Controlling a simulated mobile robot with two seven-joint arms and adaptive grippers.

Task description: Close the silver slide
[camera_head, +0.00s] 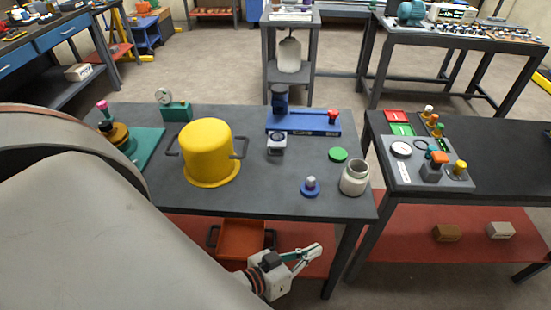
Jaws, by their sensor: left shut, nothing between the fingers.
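A small silver block with a dark round face (277,144) sits on the grey bench (255,202), just in front of a blue fixture (303,123) with a red knob. I cannot tell for sure which part is the silver slide or how far open it is. My left gripper (313,252) is low at the front edge of the bench, in front of the lower red shelf. It is shut and empty, apart from the silver block and the blue fixture. My right gripper is not in view.
A yellow pot (208,152) stands left of the silver block. A green disc (338,155), a blue knobbed piece (310,187) and a white jar (354,178) stand to the right. An orange tray (243,239) is below. A control panel (425,160) occupies the right bench.

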